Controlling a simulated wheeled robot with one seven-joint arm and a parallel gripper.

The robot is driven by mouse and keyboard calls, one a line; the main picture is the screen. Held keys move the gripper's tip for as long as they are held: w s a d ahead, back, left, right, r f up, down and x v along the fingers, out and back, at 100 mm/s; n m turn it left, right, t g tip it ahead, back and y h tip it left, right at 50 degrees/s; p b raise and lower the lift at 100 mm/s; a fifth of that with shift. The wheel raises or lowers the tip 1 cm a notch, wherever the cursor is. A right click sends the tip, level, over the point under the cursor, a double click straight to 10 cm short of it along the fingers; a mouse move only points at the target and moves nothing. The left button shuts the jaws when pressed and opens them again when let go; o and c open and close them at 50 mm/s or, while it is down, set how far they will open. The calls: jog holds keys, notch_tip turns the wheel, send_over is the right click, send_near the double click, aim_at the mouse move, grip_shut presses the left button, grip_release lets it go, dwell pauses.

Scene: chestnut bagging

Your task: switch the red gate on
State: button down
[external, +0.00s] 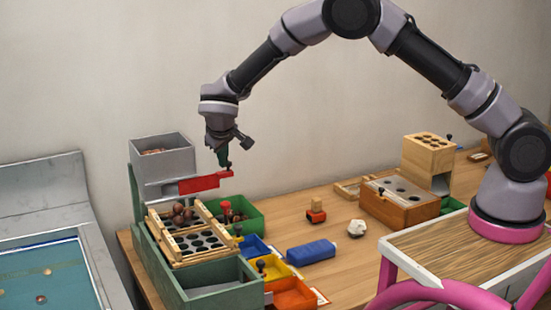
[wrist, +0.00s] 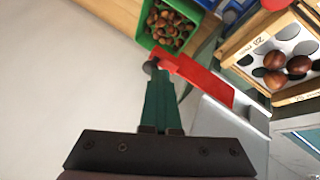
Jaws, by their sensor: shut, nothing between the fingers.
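The red gate (external: 200,184) is a flat red bar on the grey hopper's chute at the left of the table. In the wrist view the red gate (wrist: 200,78) runs diagonally from a dark round knob down to the right over the pale chute. My gripper (external: 224,165) points down just above the gate's right end. In the wrist view its green fingers (wrist: 160,85) are shut with nothing between them, their tips close to the knob end of the gate. Whether they touch it I cannot tell.
The grey hopper (external: 162,158) holds chestnuts. A wooden sizing tray (external: 200,243) with several chestnuts lies below the gate. A green bin (wrist: 148,42) of chestnuts, a blue bin (external: 250,247) and a yellow bin (external: 272,267) stand beside it.

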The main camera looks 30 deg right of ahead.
jog(key=shift+d, duration=0.1)
jog(key=s+a+r, duration=0.5)
jog(key=s+r, duration=0.2)
jog(key=r, duration=0.2)
jog(key=shift+a, duration=0.4)
jog(key=shift+w, duration=0.1)
jog(key=s+d+r+m+g+y, duration=0.1)
jog(key=s+d+r+m, duration=0.1)
jog(key=d+r, duration=0.55)
jog(key=s+d+r+m+y, duration=0.15)
jog(key=d+r, duration=0.35)
jog(key=d, duration=0.6)
jog(key=s+d+r+m+g, duration=0.1)
jog(key=s+d+r, duration=0.1)
jog(key=d+r, duration=0.55)
jog(key=s+d+r+m+t+y, duration=0.1)
jog(key=s+d+m, duration=0.1)
jog(key=s+d, duration=0.6)
jog(key=s+d+m+t+y, duration=0.1)
jog(key=s+d+m+t, duration=0.1)
jog(key=s+d, duration=0.6)
jog(key=s, duration=0.6)
jog(key=shift+s+d+r, duration=0.15)
jog(key=shift+s+r, duration=0.15)
jog(key=shift+r, duration=0.1)
